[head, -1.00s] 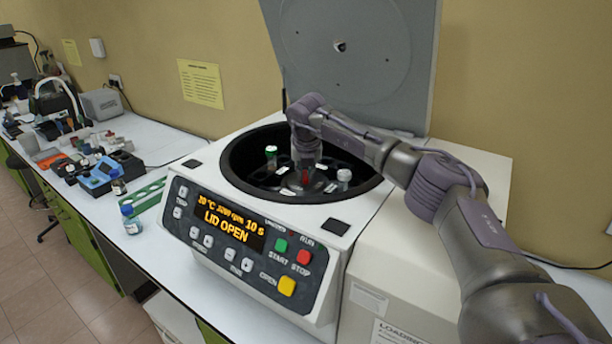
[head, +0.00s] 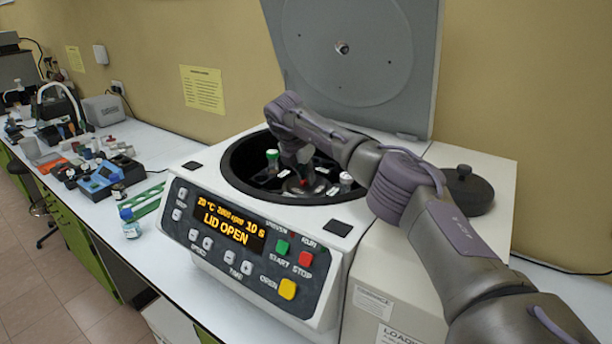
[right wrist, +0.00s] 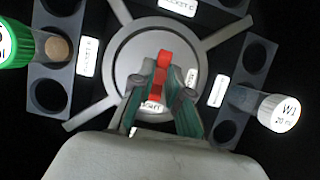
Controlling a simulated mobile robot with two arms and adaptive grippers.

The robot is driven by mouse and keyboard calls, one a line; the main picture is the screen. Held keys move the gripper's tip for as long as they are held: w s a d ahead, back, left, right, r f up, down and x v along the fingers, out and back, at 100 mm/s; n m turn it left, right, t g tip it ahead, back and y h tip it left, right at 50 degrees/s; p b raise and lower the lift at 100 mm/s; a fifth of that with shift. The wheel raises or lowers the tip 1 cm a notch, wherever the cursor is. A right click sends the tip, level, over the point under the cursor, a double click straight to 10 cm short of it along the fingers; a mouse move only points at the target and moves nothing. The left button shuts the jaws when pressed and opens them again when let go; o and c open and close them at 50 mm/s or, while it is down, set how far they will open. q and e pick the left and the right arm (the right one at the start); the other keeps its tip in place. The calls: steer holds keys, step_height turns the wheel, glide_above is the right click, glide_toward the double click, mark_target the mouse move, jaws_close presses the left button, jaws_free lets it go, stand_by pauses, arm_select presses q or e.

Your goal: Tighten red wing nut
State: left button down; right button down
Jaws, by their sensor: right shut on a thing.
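The red wing nut (right wrist: 163,72) is at the centre of the centrifuge rotor (right wrist: 120,55) in the right wrist view. My right gripper (right wrist: 161,92) is over the rotor hub with its fingers on both sides of the wing nut, shut on it. In the head view a small bit of the red wing nut (head: 303,182) shows below my right gripper (head: 300,170), inside the open centrifuge bowl. My left gripper is not in view.
A green-capped vial (head: 272,155) and a white-capped vial (head: 346,179) stand in rotor buckets on either side. The lid (head: 350,50) stands open behind. A dark round cover (head: 466,188) lies on the right of the centrifuge top. A blue-capped bottle (head: 130,224) stands at the left.

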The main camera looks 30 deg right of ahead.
stand_by(0.4)
steer(key=c, duration=1.1)
jaws_free()
steer(key=shift+c, duration=0.2)
steer(key=v, duration=1.2)
